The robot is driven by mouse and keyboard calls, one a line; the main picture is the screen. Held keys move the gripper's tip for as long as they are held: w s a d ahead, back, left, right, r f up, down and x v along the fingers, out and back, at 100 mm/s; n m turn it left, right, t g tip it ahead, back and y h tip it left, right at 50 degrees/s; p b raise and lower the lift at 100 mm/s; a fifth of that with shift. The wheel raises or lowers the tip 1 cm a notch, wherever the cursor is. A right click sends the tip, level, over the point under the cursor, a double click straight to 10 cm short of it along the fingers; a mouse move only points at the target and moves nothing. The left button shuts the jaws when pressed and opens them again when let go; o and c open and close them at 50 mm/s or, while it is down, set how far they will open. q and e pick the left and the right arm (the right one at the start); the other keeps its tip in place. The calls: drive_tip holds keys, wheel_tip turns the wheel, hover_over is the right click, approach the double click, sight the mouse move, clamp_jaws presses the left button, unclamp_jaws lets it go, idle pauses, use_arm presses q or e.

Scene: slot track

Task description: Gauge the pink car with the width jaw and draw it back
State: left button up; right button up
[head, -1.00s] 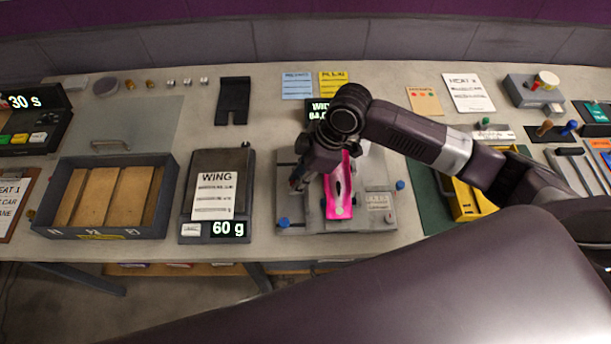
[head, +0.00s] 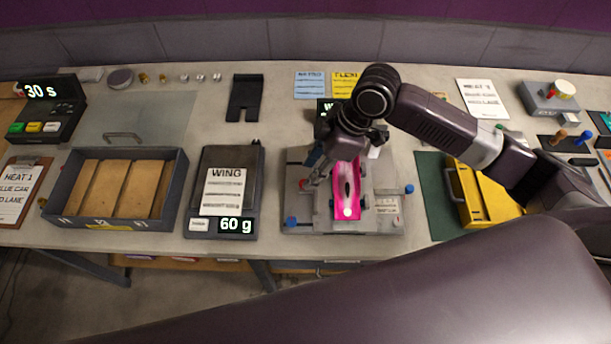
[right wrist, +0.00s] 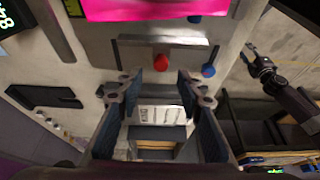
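In the right wrist view only an edge of the car (right wrist: 150,8) shows at the top. A red knob (head: 303,183) stands at the gauge's left side. It also shows in the right wrist view (right wrist: 161,62), beside a pale metal bar (right wrist: 185,42). My right gripper (head: 316,180) is left of the car, close to the knob. Its fingers (right wrist: 160,84) are apart and empty. My left gripper (right wrist: 263,67) shows small in the right wrist view.
Blue knobs (head: 291,222) stand at the gauge's corners. A scale (head: 220,228) reading 60 g stands left of the gauge, with a wooden-block tray (head: 180,185) beyond it. A yellow case (head: 485,195) lies on the green mat (head: 430,180) at right.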

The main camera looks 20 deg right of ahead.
drive_tip(key=v, duration=0.7)
drive_tip(key=shift+s, duration=0.1)
